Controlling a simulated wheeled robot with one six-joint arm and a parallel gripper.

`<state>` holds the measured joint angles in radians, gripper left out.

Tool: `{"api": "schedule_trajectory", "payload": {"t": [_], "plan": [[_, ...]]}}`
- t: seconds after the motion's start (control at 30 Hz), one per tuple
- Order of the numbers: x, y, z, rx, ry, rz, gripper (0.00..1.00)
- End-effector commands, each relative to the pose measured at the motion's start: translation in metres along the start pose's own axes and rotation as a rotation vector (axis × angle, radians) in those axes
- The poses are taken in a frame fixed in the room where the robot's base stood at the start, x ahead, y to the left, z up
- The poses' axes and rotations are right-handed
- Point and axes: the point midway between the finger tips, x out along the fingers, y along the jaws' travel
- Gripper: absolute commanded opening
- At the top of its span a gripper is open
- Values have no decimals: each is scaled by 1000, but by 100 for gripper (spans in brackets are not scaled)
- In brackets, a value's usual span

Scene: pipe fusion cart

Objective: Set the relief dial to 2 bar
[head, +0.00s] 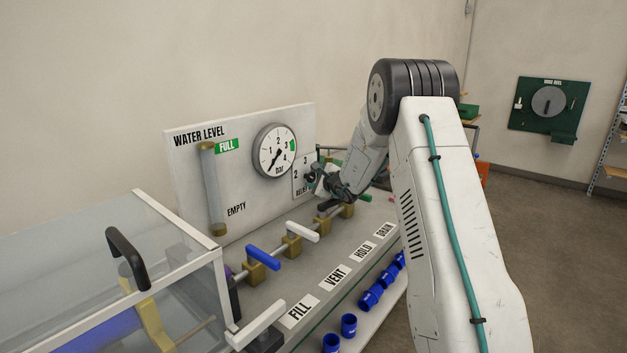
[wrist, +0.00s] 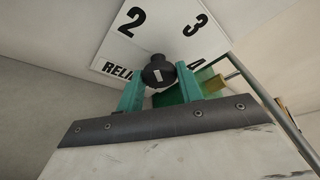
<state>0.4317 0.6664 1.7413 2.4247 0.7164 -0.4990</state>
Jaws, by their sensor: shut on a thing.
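The relief dial is a black knob (wrist: 158,72) with a small white mark on its face. It stands in front of a white plate (wrist: 160,28) that shows 2 and 3, a partly hidden 4, and part of the word RELIEF. My gripper (wrist: 160,84) has its two green fingers on either side of the knob and is shut on it. I cannot tell which number the white mark points to. In the head view my gripper (head: 323,182) is at the plate (head: 299,170), and the knob is mostly hidden by it.
The panel holds a pressure gauge (head: 275,151), its needle pointing down-left, and a water level tube (head: 212,190). Below stand a blue valve lever (head: 263,257) and a white lever (head: 302,231). Several blue fittings (head: 370,298) line the lower shelf. A metal rod (wrist: 262,95) passes right of my gripper.

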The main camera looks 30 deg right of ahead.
Motion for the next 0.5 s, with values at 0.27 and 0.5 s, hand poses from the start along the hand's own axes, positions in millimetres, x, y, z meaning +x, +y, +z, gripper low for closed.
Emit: {"api": "schedule_trajectory", "payload": {"t": [0.27,0.5], "plan": [[0,2,-1,1,2,4,13],[0,1,0,1,1,2,57]]}}
